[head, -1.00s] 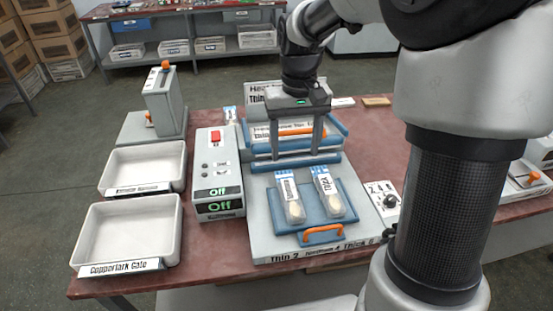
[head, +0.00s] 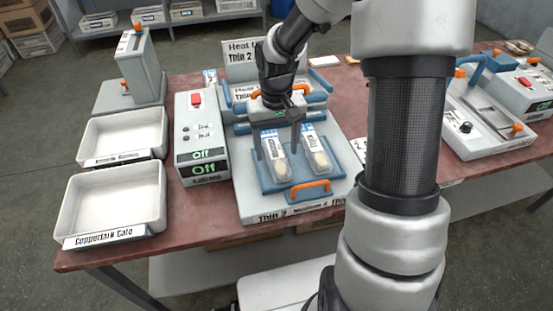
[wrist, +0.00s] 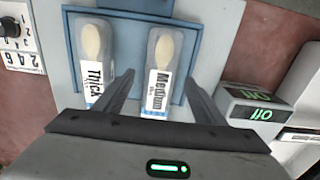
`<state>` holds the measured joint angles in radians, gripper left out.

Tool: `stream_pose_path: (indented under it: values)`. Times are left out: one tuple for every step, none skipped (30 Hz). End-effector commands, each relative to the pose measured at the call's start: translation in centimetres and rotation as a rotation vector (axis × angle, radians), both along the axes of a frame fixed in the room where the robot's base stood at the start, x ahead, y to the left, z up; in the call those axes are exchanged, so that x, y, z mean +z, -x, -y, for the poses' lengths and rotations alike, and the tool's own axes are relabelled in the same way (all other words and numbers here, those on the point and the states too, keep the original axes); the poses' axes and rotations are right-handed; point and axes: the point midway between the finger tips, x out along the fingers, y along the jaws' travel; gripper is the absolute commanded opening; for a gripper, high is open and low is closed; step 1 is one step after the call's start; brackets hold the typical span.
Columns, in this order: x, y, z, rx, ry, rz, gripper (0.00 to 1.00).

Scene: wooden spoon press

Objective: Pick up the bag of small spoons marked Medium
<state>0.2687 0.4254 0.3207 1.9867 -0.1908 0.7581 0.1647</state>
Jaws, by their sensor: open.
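The bag marked Medium (wrist: 158,75) is a clear bag with a pale wooden spoon and a printed label. It lies on the blue tray (head: 265,184) of the press, and in the head view it is the left bag (head: 280,168). The bag marked Thick (wrist: 92,60) lies beside it, on the right in the head view (head: 317,155). My gripper (head: 276,155) is open and empty above the Medium bag. In the wrist view its fingers (wrist: 160,80) point to either side of that bag. I cannot tell how high the fingertips are.
An orange handle (head: 311,190) is at the tray's front. The press's blue frame and signs (head: 240,52) stand behind. A control box (head: 200,140) reading Off is at the left, beside two white bins (head: 112,210). Another machine (head: 485,125) stands at the far right.

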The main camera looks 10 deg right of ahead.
Motion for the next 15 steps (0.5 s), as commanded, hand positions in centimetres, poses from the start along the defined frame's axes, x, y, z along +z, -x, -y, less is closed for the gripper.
stream_pose_path:
  values:
    - [-1.1,0.1,0.0,0.0,-0.001,-0.003,0.64]
    - [-1.5,0.1,0.0,0.0,-0.001,-0.004,0.64]
    - [-1.9,0.1,0.0,0.001,-0.001,-0.003,0.64]
    - [-2.0,0.1,0.0,0.001,-0.001,-0.002,0.64]
    - [-2.1,0.0,0.0,0.001,-0.001,-0.001,0.64]
    - [-2.2,0.0,0.0,0.001,0.0,0.0,0.64]
    - [-2.2,0.0,0.0,0.001,0.0,0.001,0.64]
    - [-2.1,0.0,0.0,0.001,0.0,0.001,0.64]
    - [-2.1,0.0,0.0,0.001,0.0,0.001,0.64]
    - [-2.1,0.0,0.0,0.001,0.0,0.001,0.64]
    - [-2.1,0.0,0.0,0.0,0.0,0.001,0.62]
    - [-2.1,0.0,0.0,0.001,0.0,0.001,0.56]
    - [-2.1,0.0,0.0,0.001,0.0,0.001,0.51]
    - [-2.1,0.0,0.0,0.0,0.0,0.0,0.46]
    - [-2.1,0.0,0.0,0.0,0.0,0.0,0.39]
